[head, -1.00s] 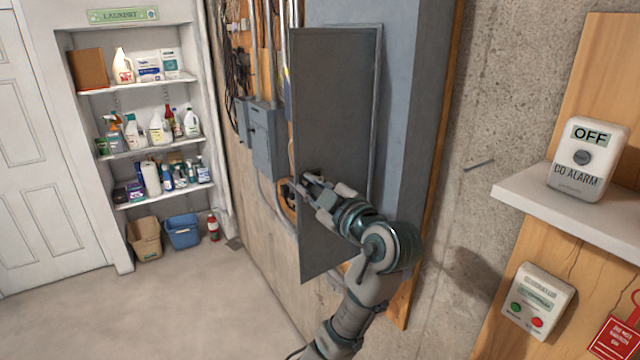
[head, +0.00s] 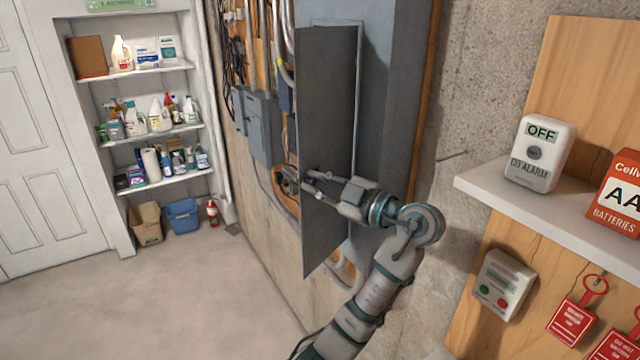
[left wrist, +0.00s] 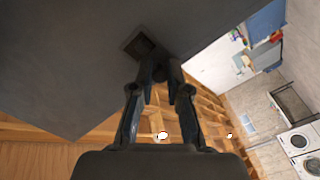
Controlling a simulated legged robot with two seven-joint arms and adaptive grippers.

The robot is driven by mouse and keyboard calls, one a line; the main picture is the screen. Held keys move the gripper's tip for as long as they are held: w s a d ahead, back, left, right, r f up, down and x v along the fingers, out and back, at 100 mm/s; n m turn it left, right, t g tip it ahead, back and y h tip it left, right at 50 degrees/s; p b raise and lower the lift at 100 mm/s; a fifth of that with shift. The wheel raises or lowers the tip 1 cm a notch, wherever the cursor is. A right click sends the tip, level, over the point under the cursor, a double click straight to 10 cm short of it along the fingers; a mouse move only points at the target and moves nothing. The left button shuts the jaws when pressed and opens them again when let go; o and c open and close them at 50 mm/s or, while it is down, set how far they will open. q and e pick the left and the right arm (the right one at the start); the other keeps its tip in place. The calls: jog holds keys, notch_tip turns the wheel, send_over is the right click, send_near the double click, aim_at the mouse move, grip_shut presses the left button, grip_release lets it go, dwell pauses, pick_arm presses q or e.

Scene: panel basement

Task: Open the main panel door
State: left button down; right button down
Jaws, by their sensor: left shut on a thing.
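The main panel door (head: 330,130) is a tall dark grey sheet, standing partly swung out from the blue-grey panel box (head: 387,110) on the wall. My left gripper (head: 312,183) is at the door's outer edge, below mid-height, shut on that edge area. In the left wrist view the door (left wrist: 70,60) fills the upper left, with a small dark square recess (left wrist: 140,45) just by the fingertips (left wrist: 160,68). The fingers hide the exact contact. My right gripper is not in view.
Smaller grey boxes (head: 258,128) and conduits are on the wall left of the door. A shelf (head: 560,225) with a CO alarm (head: 540,152) juts out at right. Laundry shelves (head: 160,135) stand at the back left. The floor (head: 170,290) is clear.

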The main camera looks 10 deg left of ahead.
aim_at(306, 133)
pick_arm(q)
jog(key=shift+f, duration=0.15)
jog(key=c, duration=1.4)
grip_release()
jog(key=shift+o, duration=1.2)
jog(key=shift+w, duration=0.25)
jog(key=shift+r, duration=0.35)
notch_tip(306, 133, up, 9)
jog(key=shift+r, duration=0.1)
jog(key=shift+w, duration=0.1)
